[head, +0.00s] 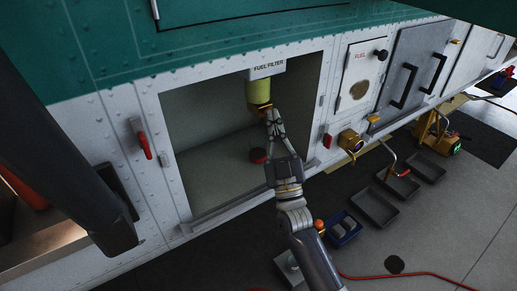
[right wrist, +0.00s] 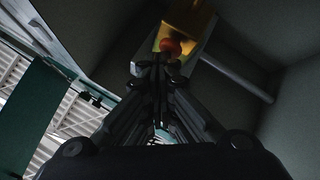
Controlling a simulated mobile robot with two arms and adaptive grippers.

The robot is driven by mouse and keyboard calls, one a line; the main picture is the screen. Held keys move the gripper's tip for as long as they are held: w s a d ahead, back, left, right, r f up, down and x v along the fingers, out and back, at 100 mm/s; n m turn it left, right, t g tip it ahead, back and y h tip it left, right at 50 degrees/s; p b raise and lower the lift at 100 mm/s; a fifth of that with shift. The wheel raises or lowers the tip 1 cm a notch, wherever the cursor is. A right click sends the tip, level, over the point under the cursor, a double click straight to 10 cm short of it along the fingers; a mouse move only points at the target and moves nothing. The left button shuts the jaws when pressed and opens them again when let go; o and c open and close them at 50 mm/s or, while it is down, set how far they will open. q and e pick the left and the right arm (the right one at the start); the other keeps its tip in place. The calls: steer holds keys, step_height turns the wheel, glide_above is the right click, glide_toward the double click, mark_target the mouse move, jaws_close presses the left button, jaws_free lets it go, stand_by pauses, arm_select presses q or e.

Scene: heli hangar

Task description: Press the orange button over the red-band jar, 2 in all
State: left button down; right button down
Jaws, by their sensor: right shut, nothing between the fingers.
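My right gripper (head: 272,110) reaches into the open compartment under the "FUEL FILTER" label, with its fingers together and empty. Its tips are just below the yellow-green filter bowl (head: 258,91). In the right wrist view the shut fingers (right wrist: 160,65) point at a round orange-red button (right wrist: 171,47) on the underside of a yellow fitting (right wrist: 188,22). The tips appear very close to the button; I cannot tell if they touch. A small red-and-dark round thing (head: 258,155), perhaps the red-band jar, sits low in the compartment beside my gripper. My left gripper is not in view.
Trays (head: 374,207) and a red hose (head: 405,274) lie on the floor.

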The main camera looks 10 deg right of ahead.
steer(key=shift+w, duration=0.15)
stand_by(0.4)
steer(key=shift+w+a, duration=0.1)
steer(key=shift+w, duration=0.1)
steer(key=shift+r, duration=0.1)
stand_by(0.3)
steer(key=shift+s, duration=0.25)
steer(key=s+p, duration=0.1)
steer(key=s, duration=0.1)
steer(key=s+d, duration=0.1)
steer(key=s+d+p, duration=0.1)
steer(key=s, duration=0.1)
steer(key=shift+s+p, duration=0.3)
steer(key=shift+p, duration=0.05)
stand_by(1.9)
